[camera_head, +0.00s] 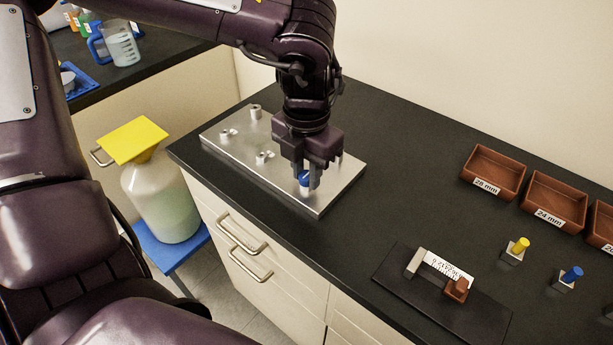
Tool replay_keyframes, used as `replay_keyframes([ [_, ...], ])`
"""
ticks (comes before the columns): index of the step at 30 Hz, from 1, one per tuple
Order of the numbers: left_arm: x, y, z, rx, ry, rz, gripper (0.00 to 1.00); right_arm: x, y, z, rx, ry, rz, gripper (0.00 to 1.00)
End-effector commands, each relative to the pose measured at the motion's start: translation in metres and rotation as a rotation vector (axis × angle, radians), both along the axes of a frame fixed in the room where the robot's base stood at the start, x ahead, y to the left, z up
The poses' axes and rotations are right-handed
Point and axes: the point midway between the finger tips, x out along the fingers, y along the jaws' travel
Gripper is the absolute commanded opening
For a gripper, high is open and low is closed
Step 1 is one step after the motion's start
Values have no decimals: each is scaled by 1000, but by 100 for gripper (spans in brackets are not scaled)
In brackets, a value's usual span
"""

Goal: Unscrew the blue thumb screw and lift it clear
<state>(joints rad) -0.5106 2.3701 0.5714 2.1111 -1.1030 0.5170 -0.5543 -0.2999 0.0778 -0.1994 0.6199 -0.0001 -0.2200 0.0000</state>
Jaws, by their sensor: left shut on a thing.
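The blue thumb screw (304,179) is at the near right part of a silver metal plate (333,190) on the black bench. My left gripper (307,182) points down over the plate, and its fingers are shut on the blue thumb screw. The fingers hide much of the screw, and I cannot tell whether it is still seated in the plate or just above it. Several small silver posts (262,157) stand on the rest of the plate. My right gripper is not in view.
A gauge (445,266) lies on a dark mat (400,290). Yellow (521,244) and blue (572,273) pegs stand on small blocks at the right. Brown labelled trays (494,171) line the back right. The bench between plate and trays is clear.

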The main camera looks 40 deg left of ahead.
Motion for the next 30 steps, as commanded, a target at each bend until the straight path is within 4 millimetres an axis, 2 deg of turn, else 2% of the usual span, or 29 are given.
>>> replay_keyframes([
  [2,0,0,0,0,0,40,0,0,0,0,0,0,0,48],
  [30,0,0,-1,2,3,2128,0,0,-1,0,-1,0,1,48],
])
